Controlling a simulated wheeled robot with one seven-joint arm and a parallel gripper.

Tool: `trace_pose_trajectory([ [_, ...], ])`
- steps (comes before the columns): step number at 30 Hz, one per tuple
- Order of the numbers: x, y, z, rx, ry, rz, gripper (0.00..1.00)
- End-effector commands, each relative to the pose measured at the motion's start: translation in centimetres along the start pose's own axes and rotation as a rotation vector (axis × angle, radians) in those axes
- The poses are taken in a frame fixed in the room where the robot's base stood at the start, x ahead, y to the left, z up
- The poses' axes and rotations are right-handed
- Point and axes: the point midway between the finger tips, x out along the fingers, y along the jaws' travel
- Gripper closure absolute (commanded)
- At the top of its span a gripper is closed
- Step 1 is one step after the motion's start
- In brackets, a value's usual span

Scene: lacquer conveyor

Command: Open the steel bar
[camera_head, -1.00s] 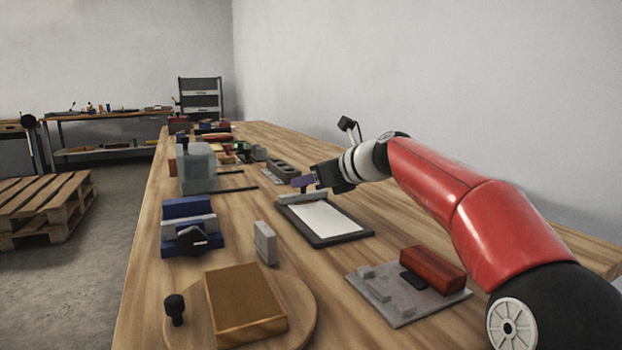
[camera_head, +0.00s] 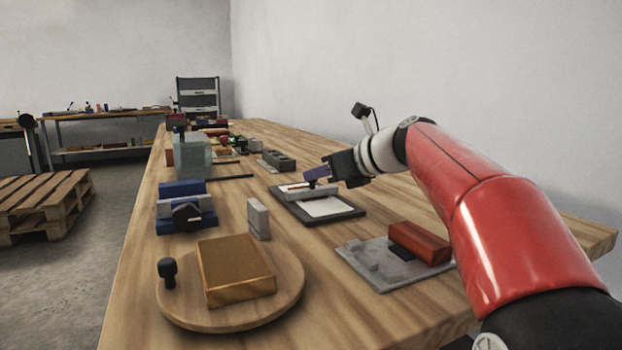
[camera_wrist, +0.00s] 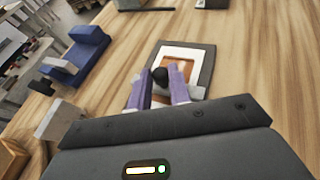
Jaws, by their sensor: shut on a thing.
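A dark flat plate (camera_head: 352,212) lies on the bench with a white panel (camera_head: 325,207) on it. A pale steel bar (camera_head: 325,191) lies across the plate. A dark knob stands on the bar; its black top (camera_wrist: 160,76) shows in the wrist view. My gripper (camera_head: 317,174) has purple fingers (camera_wrist: 180,88) shut on this knob from above. Beyond the bar, an orange-brown patch (camera_wrist: 181,68) shows inside a white border. The fingers hide most of the bar in the wrist view.
A white upright block (camera_head: 258,219) and a blue fixture (camera_head: 184,207) stand left of the plate. A round wooden board (camera_head: 285,290) with a box lies in front. A grey plate (camera_head: 385,277) with a red block sits near right. Bare wood surrounds the dark plate.

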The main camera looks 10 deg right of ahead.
Motion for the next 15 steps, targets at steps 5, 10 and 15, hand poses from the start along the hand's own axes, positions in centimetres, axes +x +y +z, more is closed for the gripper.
trace_pose_trajectory([
  [5, -3.2, 1.8, -2.1, -0.002, 0.004, -0.007, 1.00],
  [10, -5.3, 2.8, -2.6, 0.000, 0.001, -0.002, 1.00],
  [15, -5.6, 3.0, -2.6, 0.001, 0.000, 0.001, 1.00],
])
